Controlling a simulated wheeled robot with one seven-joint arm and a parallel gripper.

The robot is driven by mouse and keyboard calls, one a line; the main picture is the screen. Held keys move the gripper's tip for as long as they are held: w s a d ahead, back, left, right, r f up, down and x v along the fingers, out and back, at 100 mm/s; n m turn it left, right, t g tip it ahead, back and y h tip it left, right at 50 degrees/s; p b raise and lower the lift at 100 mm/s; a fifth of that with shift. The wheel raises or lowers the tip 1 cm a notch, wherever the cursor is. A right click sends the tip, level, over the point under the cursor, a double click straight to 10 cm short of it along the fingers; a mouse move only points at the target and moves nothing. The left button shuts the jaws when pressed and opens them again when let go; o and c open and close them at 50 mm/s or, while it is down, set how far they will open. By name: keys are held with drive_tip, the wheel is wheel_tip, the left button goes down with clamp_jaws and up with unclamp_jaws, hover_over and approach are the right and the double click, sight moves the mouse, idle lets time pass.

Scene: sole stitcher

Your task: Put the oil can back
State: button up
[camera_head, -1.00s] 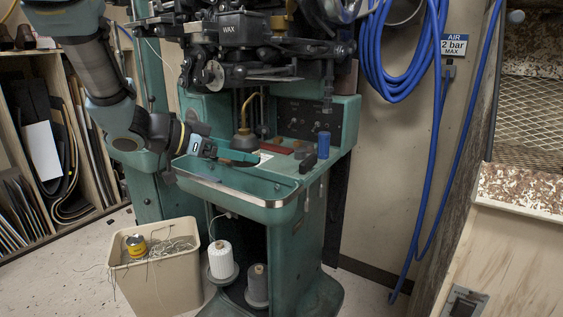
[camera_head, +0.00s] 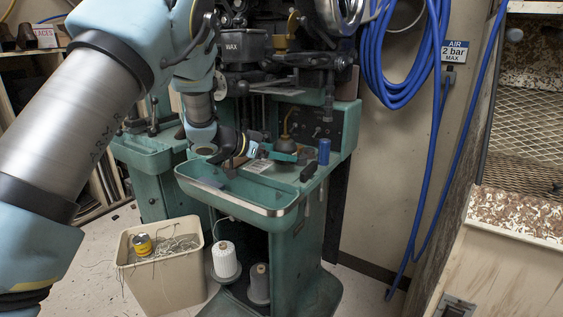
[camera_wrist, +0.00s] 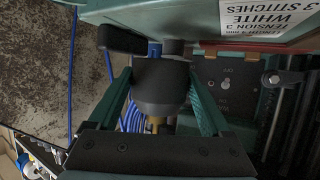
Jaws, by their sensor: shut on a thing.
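The oil can (camera_head: 286,145) has a dark rounded body and a thin brass spout pointing up. It is upright over the back of the green machine's bench, in front of the dark control panel. My gripper (camera_head: 284,156) reaches it from the left. In the wrist view, which is upside down, the two green fingers of my gripper (camera_wrist: 162,85) are shut on either side of the can's dark body (camera_wrist: 160,78). The brass spout base shows below it. I cannot tell whether the can's bottom touches the bench.
A blue cylinder (camera_head: 324,151) stands right of the can, and a dark-handled tool (camera_head: 308,171) lies in front of it. The green tray (camera_head: 235,190) is at the bench's front. The control panel (camera_head: 318,125) is close behind. A beige bin (camera_head: 162,275) stands on the floor.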

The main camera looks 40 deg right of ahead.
sight(282, 173)
wheel_tip(282, 173, down, 3)
drive_tip(key=shift+s+r+p, duration=0.1)
drive_tip(key=shift+r+p, duration=0.05)
drive_tip(key=shift+p, duration=0.25)
drive_tip(key=shift+d+f+p, duration=0.15)
drive_tip(key=shift+f+p, duration=0.2)
drive_tip(key=shift+f, duration=0.1)
drive_tip(key=shift+f+b, duration=0.2)
drive_tip(key=shift+b, duration=0.15)
drive_tip(key=o, duration=1.1)
drive_tip(key=shift+c, duration=0.2)
drive_tip(key=shift+r, duration=0.1)
drive_tip(key=shift+r+p, duration=0.1)
drive_tip(key=shift+p, duration=0.25)
drive_tip(key=b+v, duration=0.3)
drive_tip(key=v, duration=0.9)
